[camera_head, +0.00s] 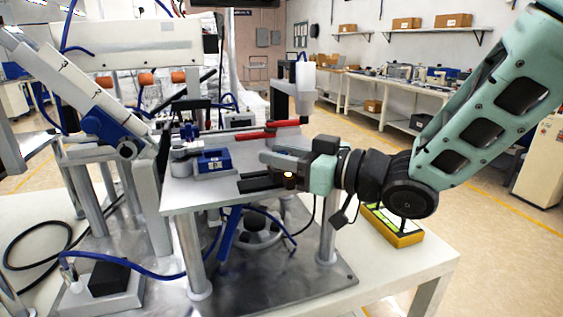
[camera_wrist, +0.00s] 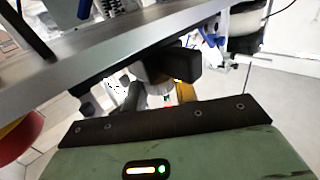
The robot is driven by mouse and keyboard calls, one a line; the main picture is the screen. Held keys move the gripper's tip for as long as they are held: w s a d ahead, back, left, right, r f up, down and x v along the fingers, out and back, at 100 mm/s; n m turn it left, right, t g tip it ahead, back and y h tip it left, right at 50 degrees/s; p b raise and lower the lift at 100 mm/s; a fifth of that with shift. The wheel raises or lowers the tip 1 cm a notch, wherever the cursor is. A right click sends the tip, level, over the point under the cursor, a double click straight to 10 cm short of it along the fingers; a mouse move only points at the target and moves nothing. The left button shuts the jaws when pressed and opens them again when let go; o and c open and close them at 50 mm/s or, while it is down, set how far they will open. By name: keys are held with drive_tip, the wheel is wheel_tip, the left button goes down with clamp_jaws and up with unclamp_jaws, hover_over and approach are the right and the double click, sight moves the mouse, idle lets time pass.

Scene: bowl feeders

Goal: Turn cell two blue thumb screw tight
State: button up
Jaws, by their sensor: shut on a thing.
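My gripper (camera_head: 252,178) reaches in from the right, low along the front edge of the raised metal plate (camera_head: 197,191). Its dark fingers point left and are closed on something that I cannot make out. In the wrist view, a dark finger (camera_wrist: 180,65) shows below the plate's edge, with a grey part partly hidden behind it. I cannot clearly pick out the blue thumb screw in either view; the fingers or the plate may hide it. A blue block (camera_head: 213,160) sits on the plate, left of my gripper and apart from it.
A red bar (camera_head: 256,134) lies farther back on the plate. A white upright unit (camera_head: 304,86) stands behind my gripper. Metal posts (camera_head: 192,252) and blue hoses are below the plate. A yellow-framed device (camera_head: 397,228) rests at the bench's right. The bench front right is clear.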

drive_tip(key=m+t+h+b, duration=0.1)
drive_tip(key=b, duration=0.1)
drive_tip(key=m+t+h+b, duration=0.1)
drive_tip(key=t, duration=0.1)
drive_tip(key=shift+s+f+m+h+b, duration=0.1)
drive_tip(key=shift+f+m+h+b, duration=0.1)
drive_tip(key=shift+m+h+b, duration=0.15)
drive_tip(key=m+t+h+b, duration=0.2)
drive_tip(key=h+b, duration=0.1)
drive_tip(key=shift+r+m+t, duration=0.1)
drive_tip(key=shift+m+t, duration=0.15)
drive_tip(key=shift+t, duration=0.05)
drive_tip(key=shift+r+m+t+h, duration=0.1)
drive_tip(key=shift+m+t+h, duration=0.2)
drive_tip(key=shift+h, duration=0.05)
drive_tip(key=o, duration=0.9)
drive_tip(key=shift+o, duration=0.2)
drive_tip(key=v, duration=0.7)
drive_tip(key=shift+s+d, duration=0.15)
